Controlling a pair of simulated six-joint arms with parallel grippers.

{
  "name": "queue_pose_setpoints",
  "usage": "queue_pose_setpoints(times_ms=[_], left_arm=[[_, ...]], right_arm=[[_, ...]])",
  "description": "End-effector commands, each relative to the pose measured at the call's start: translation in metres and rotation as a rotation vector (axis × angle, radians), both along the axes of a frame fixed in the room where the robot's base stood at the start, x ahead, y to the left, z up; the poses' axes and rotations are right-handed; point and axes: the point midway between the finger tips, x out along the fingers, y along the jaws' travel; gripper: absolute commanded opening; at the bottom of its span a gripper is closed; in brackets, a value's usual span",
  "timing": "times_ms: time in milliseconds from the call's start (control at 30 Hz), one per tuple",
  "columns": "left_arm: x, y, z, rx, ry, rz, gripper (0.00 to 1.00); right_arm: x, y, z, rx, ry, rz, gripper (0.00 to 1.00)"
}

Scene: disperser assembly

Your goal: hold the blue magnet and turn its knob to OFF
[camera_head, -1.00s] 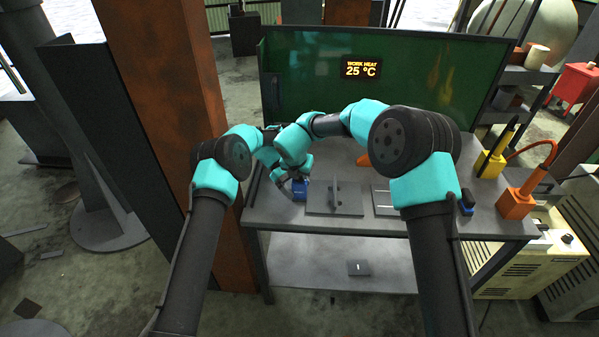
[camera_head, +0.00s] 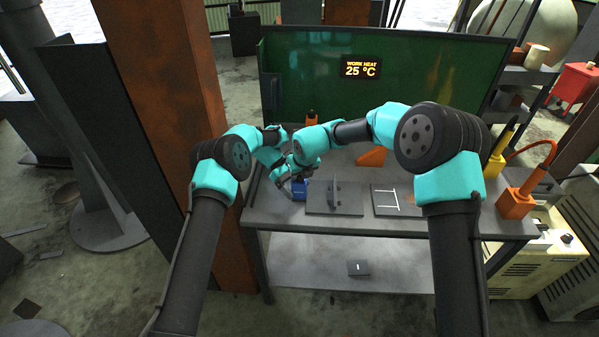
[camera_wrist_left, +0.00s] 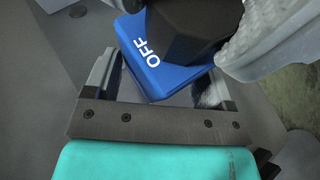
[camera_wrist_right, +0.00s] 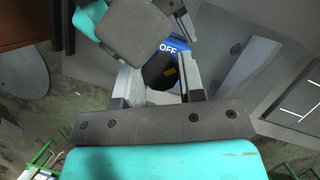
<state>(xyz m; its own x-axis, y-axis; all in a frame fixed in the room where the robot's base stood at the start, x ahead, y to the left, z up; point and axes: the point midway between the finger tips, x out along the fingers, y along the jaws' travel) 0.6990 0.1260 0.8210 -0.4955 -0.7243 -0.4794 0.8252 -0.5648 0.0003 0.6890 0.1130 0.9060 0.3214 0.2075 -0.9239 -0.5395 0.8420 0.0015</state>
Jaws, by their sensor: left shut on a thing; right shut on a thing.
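The blue magnet (camera_head: 299,192) sits at the front left of the metal bench. In the left wrist view the magnet (camera_wrist_left: 150,68) lies between the fingers of my left gripper (camera_wrist_left: 160,88), which is shut on it. White OFF lettering shows on the magnet's top face. In the right wrist view the fingers of my right gripper (camera_wrist_right: 160,82) are shut around the black knob (camera_wrist_right: 156,72), with the magnet (camera_wrist_right: 174,44) beyond. A small yellow mark shows on the knob. I cannot tell exactly where it points.
A grey plate with an upright fin (camera_head: 320,205) lies right of the magnet. A dark plate with white lines (camera_head: 388,207) is farther right. An orange block (camera_head: 372,157) lies behind. A green panel (camera_head: 420,90) closes the bench's back, and a rusty column (camera_head: 160,100) stands left.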

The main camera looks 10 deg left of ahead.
Motion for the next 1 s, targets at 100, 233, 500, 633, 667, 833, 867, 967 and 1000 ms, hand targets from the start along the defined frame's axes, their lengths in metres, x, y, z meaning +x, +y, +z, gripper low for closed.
queue_pose_setpoints(times_ms=[100, 233, 500, 633, 667, 833, 867, 967, 1000], left_arm=[[0.0005, 0.0, 0.0011, -0.002, -0.002, 0.001, 0.37], [0.0005, 0.0, 0.0011, -0.001, -0.003, 0.001, 0.37], [0.0005, -0.0001, 0.0009, 0.0, -0.002, 0.0, 0.37], [0.0005, -0.0001, 0.0009, 0.0, -0.002, 0.0, 0.37], [0.0005, -0.0001, 0.0008, 0.0, -0.002, 0.0, 0.37], [0.0004, -0.0001, 0.0008, 0.001, -0.001, 0.001, 0.37], [0.0004, -0.0001, 0.0008, 0.001, -0.001, 0.001, 0.37], [0.0004, -0.0001, 0.0007, 0.001, -0.001, 0.001, 0.37], [0.0004, -0.0001, 0.0006, 0.0, 0.0, 0.001, 0.37]], right_arm=[[-0.0002, -0.0011, -0.001, -0.001, 0.003, 0.075, 0.13], [-0.0004, -0.0006, -0.0008, -0.002, 0.002, 0.147, 0.13], [-0.0006, -0.0003, -0.0008, -0.005, -0.001, 0.234, 0.13], [-0.0006, -0.0003, -0.0008, -0.006, -0.002, 0.249, 0.13], [-0.0007, -0.0003, -0.0008, -0.006, -0.002, 0.25, 0.13], [-0.0007, -0.0002, -0.0008, -0.006, -0.002, 0.252, 0.13], [-0.0007, -0.0002, -0.0009, -0.006, -0.002, 0.252, 0.13], [-0.0008, -0.0002, -0.001, -0.006, -0.001, 0.251, 0.13], [-0.0008, -0.0002, -0.001, -0.006, -0.001, 0.251, 0.37]])
